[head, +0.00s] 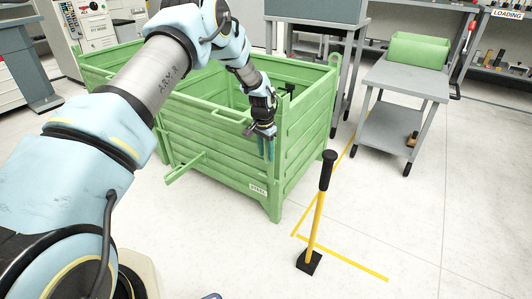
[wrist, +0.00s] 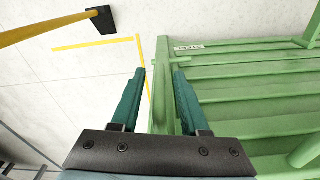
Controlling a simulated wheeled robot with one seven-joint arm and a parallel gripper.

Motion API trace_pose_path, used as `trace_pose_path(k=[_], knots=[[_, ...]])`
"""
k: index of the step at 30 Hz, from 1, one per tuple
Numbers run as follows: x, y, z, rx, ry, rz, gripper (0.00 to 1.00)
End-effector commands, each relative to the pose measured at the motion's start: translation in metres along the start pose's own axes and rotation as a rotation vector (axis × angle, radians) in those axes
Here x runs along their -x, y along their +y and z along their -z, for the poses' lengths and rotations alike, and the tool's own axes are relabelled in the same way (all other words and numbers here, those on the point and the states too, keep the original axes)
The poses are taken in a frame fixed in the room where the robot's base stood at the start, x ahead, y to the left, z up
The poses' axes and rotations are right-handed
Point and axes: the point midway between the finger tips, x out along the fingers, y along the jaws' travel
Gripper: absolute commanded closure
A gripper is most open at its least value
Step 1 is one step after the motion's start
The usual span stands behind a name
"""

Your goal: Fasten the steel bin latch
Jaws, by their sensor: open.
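The green steel bin (head: 215,150) stands on the floor in the head view, with a small white label reading STEEL (head: 258,188) low at its near right corner. A green bar (head: 185,168) juts out from its front at the left; I cannot tell whether it is part of the latch. My gripper (head: 266,148) points down at the bin's right front corner. In the wrist view the open fingers (wrist: 160,72) are on either side of a green corner post (wrist: 161,100), with nothing visibly clamped; contact is unclear. The latch itself cannot be clearly made out.
A grey cart (head: 405,80) with a green box (head: 418,50) is behind at the right. The floor at front right is clear.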

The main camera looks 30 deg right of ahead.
Motion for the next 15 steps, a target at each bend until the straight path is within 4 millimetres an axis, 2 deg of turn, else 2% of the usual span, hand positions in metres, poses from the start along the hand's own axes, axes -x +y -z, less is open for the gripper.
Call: trace_pose_path(k=[5,15], knots=[[0.014,-0.001,0.001,0.0,0.002,0.001,0.55],[0.079,0.0,0.001,0.001,0.002,0.001,0.55]])
